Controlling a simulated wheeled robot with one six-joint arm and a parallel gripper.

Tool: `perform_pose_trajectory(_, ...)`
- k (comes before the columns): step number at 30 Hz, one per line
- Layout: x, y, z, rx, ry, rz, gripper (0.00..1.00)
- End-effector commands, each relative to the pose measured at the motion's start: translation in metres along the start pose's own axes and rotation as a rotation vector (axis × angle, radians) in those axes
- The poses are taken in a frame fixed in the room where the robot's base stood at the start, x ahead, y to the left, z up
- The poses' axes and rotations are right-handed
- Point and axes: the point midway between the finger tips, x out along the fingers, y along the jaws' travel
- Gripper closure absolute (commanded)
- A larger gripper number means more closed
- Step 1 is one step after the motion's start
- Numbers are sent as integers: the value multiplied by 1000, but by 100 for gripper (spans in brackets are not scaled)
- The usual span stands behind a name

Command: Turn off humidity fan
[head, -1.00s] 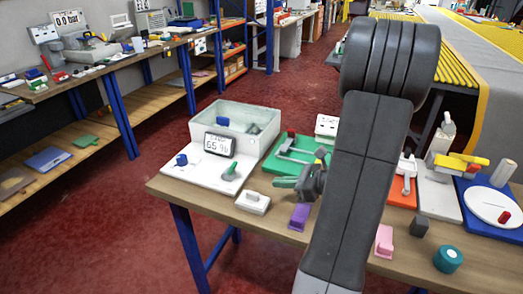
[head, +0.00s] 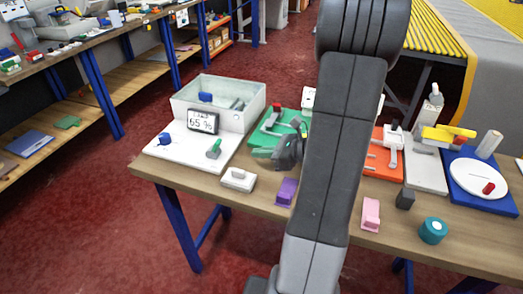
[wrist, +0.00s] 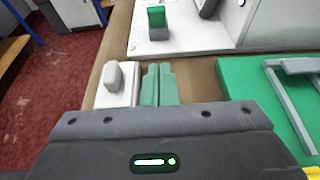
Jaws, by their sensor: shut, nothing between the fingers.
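A white board (head: 172,155) at the table's left carries a clear box (head: 243,113), a display reading about "65 %" (head: 203,122), a blue knob (head: 164,139) and a green lever (head: 214,149). The lever also shows upright in the wrist view (wrist: 158,22). A separate white block with a raised rocker (head: 238,179) lies in front of the board. My gripper (head: 263,152) hangs right of the lever, apart from it. Its green fingers are together and empty in the wrist view (wrist: 158,85), with the white block (wrist: 115,82) just left of them. No fan label is readable.
A green board (head: 268,133) with a grey handle lies behind my gripper. A purple block (head: 287,191), a pink block (head: 370,214) and a teal roll (head: 433,230) stand along the front. My arm hides the table's middle. Red floor is free at left.

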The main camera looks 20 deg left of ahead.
Motion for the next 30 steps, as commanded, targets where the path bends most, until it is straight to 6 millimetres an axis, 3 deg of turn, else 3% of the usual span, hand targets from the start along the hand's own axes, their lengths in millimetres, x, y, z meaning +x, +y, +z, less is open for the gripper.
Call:
perform_pose_trajectory(10, 71, 1, 0, -1, 1, 5, 100)
perform_pose_trajectory(12, 77, 0, 13, -4, 0, 1, 100)
perform_pose_trajectory(18, 92, 0, 26, -1, 0, 1, 100)
perform_pose_trajectory(30, 95, 0, 28, 0, 0, -1, 100)
